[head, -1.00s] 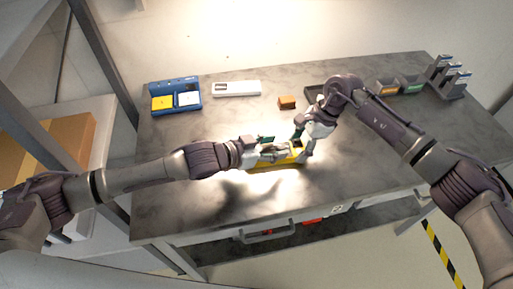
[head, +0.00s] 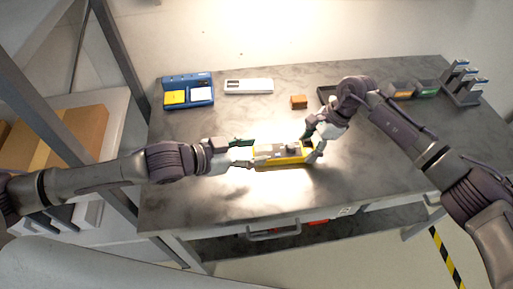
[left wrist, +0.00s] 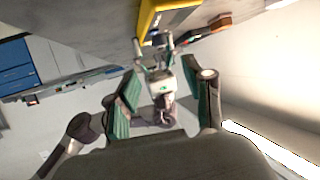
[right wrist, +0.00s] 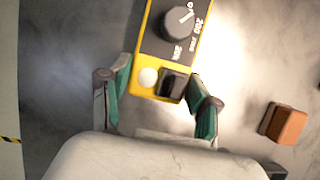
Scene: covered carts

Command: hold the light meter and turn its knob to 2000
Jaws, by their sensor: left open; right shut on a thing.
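The yellow light meter (head: 268,163) with a dark face lies level near the middle of the table in the head view. My right gripper (head: 316,145) is shut on its right end; in the right wrist view its fingers flank the meter's yellow end (right wrist: 142,88). The round dark knob (right wrist: 179,23) shows there, its white line pointing up right, near a "0" mark; "200" and "20k" are legible. My left gripper (head: 251,153) is open and empty, just left of the meter. In the left wrist view the meter's yellow body (left wrist: 152,18) is at the top.
A blue tray (head: 187,80) with yellow and white blocks, a white device (head: 249,86) and a brown block (head: 299,101) stand at the back. Small bins (head: 426,88) and a grey rack (head: 462,83) stand at the right. The table's front left is clear.

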